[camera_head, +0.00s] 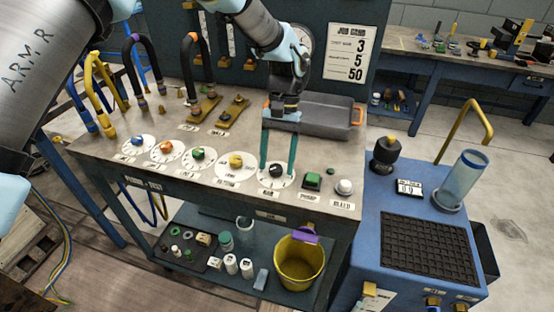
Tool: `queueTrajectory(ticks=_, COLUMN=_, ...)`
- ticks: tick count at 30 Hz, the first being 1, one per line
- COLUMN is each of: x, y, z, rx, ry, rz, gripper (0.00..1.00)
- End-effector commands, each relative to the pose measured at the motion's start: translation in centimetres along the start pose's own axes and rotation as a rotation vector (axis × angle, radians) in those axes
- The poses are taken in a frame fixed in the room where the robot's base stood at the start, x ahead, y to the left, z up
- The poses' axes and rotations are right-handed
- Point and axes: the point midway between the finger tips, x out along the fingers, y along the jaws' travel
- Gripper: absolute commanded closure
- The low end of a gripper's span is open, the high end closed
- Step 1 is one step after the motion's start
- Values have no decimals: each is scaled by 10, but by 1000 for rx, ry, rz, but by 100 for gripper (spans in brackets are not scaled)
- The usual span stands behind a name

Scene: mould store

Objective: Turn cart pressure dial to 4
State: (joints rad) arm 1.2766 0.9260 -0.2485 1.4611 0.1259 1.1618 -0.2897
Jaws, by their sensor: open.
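My gripper (278,168) points down over the bench with its two teal fingers apart. The fingers straddle a black knob (275,172) on a white dial face, the rightmost in a row of dials. I cannot tell whether they touch it. The dial's numbers and small label are too small to read. A blue cart (425,230) stands to the right of the bench. It carries a black, upright knob-like fitting (387,151) and a small display (409,188) whose digits I cannot read surely. My gripper is well left of the cart.
Dials with blue, orange, green and yellow knobs (236,161) run left. A green button (312,180) and white knob (344,187) sit close on the right. A grey tray (325,118) lies behind. A clear cylinder (461,180) stands on the cart; a yellow bucket (300,262) sits below.

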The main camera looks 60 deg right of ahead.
Motion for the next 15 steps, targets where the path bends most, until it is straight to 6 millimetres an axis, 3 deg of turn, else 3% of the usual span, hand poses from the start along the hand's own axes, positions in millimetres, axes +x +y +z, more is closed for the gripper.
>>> queueTrajectory(ticks=8, x=-16, y=0, z=-2, rx=0, ry=3, rz=0, gripper=31)
queueTrajectory(ticks=15, x=-63, y=0, z=-2, rx=0, ry=5, rz=0, gripper=31)
